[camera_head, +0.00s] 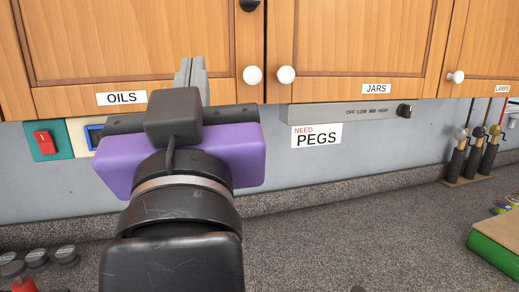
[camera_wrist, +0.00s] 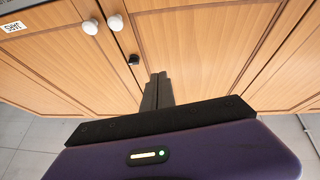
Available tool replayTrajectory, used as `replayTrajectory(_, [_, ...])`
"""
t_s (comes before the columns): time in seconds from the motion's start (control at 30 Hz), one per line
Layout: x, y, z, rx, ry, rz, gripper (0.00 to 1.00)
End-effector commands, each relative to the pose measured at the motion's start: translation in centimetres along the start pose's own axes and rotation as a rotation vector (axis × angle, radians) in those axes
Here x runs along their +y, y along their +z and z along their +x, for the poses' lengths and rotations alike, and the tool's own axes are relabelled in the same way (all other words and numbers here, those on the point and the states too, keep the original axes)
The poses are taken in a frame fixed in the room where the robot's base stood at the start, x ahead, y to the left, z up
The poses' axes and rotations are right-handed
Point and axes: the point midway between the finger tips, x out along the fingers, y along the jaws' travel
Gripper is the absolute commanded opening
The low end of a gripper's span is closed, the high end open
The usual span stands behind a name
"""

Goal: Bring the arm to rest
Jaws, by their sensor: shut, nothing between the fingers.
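My gripper (camera_head: 191,66) is raised in front of the wooden wall cupboards, at the lower edge of the door labelled OILS. Its two grey fingers are together with nothing between them. The purple hand body and black wrist fill the left middle of the head view. In the wrist view, my gripper (camera_wrist: 158,78) points toward the cupboard doors (camera_wrist: 200,45), with the fingertips near the wood. I cannot tell whether they touch it.
A speckled counter (camera_head: 345,240) lies below, mostly clear in the middle. Jars (camera_head: 38,258) stand at lower left. White knobs (camera_head: 286,74) stick out from the doors. A grey control strip (camera_head: 345,114) hangs beneath.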

Motion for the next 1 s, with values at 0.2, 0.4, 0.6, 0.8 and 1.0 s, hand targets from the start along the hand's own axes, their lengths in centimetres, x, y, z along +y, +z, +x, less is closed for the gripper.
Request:
replayTrajectory(0.2, [-0.4,5.7,-3.7,0.069,-0.102,-0.068,0.0])
replayTrajectory(0.4, [0.8,11.5,-8.3,0.076,-0.183,-0.095,0.0])
replayTrajectory(0.6, [3.3,16.9,-13.9,0.034,-0.234,-0.094,0.0])
replayTrajectory(0.8, [6.8,21.4,-20.1,-0.047,-0.248,-0.074,0.0])
replayTrajectory(1.0, [10.5,24.5,-26.9,-0.155,-0.221,-0.038,0.0])
